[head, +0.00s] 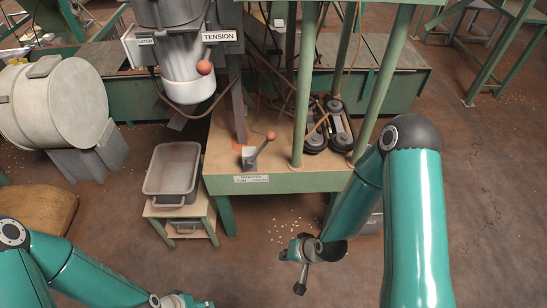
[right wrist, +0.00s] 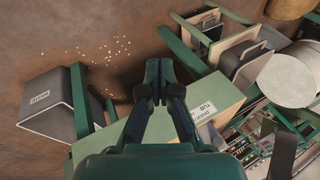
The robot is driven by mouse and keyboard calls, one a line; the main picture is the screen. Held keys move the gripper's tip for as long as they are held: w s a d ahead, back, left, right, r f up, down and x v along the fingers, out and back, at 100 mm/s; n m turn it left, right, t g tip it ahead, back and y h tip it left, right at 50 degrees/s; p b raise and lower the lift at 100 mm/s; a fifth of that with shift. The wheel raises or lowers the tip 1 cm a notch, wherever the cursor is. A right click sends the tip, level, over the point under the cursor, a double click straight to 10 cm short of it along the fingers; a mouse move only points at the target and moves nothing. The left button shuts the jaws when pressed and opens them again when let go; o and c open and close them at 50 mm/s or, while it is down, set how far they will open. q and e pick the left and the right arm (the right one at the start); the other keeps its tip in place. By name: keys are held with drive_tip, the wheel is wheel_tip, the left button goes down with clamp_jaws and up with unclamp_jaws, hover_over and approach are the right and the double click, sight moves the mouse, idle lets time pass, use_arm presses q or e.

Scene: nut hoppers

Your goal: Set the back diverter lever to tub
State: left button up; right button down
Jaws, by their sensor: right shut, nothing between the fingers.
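The diverter lever (head: 262,147) has an orange-red knob and stands on the tan table of the green stand. It leans up and to the right, away from the tub's side. A white label plate (head: 251,178) is on the table's front edge below it; it also shows in the right wrist view (right wrist: 204,112), where "TUB" can be read. The grey tub (head: 157,186) stands left of the table. My right gripper (head: 301,287) is shut and empty, in front of the table and apart from the lever. In the right wrist view its fingers (right wrist: 158,72) are together. My left gripper's fingers are out of view.
A grey waste bin (right wrist: 48,103) stands at the table's other side. Green posts (head: 303,95) rise from the table right of the lever. A hopper with a "TENSION" label (head: 219,36) and a red ball knob (head: 205,68) hangs behind. Floor in front is open, with scattered nuts.

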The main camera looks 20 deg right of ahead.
drive_tip(key=w+d+f+m+t+b, duration=0.3)
drive_tip(key=w+m+t+b, duration=0.25)
drive_tip(key=w, duration=0.45)
use_arm(q)
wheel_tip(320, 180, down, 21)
drive_tip(key=b, duration=1.2)
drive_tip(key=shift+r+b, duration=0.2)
drive_tip(key=shift+b, duration=0.15)
use_arm(e)
drive_tip(key=w+d+r+m+t+y, duration=0.1)
drive_tip(key=w+d+r+m+t, duration=0.6)
drive_tip(key=r+m+t, duration=0.2)
wheel_tip(320, 180, up, 2)
drive_tip(key=shift+w+d+r+m+t, duration=0.15)
drive_tip(key=shift+d+m+t, duration=0.25)
drive_tip(key=shift+t, duration=0.75)
drive_tip(key=shift+w, duration=0.1)
approach(261, 150)
drive_tip(key=w+d+r, duration=0.2)
drive_tip(key=w+d, duration=0.2)
drive_tip(key=w+a+r, duration=0.1)
drive_tip(key=w+a, duration=0.1)
drive_tip(key=w, duration=0.1)
drive_tip(key=shift+a+r, duration=0.35)
drive_tip(key=shift+r, duration=0.05)
